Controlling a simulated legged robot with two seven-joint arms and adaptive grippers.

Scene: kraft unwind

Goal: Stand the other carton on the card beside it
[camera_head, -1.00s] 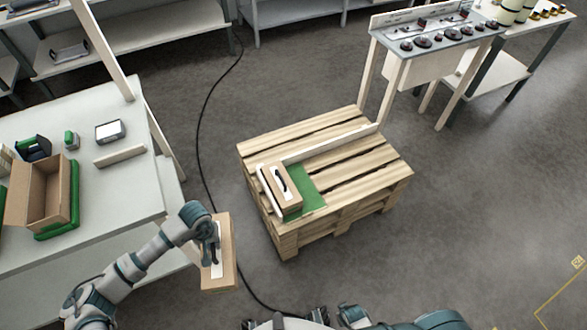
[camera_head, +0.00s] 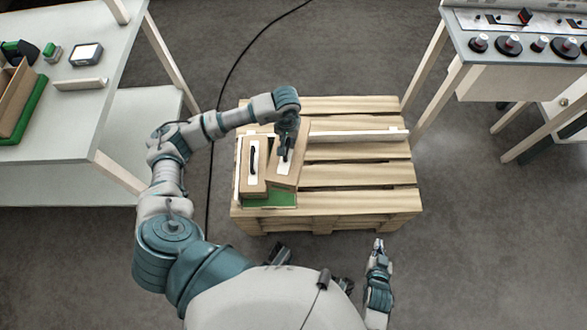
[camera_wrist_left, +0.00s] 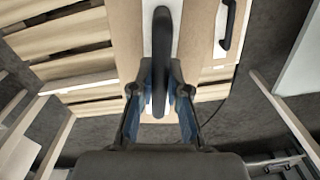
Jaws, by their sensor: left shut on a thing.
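My left gripper (camera_head: 287,152) is shut on the black handle (camera_wrist_left: 161,60) of a brown carton (camera_head: 283,179) with a white label. This carton is over the pallet, just right of the standing carton (camera_head: 246,184), and turned slightly relative to it. I cannot tell whether it touches the card or hangs just above it. The standing carton also shows in the left wrist view (camera_wrist_left: 204,40). The green card (camera_head: 268,199) shows in front of both cartons; the rest is hidden under them. My right gripper (camera_head: 378,245) is away at the front right; its fingers are too small to read.
The wooden pallet (camera_head: 360,175) carries a pale strip (camera_head: 360,136) along its back and another at the left edge by the standing carton. A white table (camera_head: 75,125) stands left, a control bench (camera_head: 510,75) at back right.

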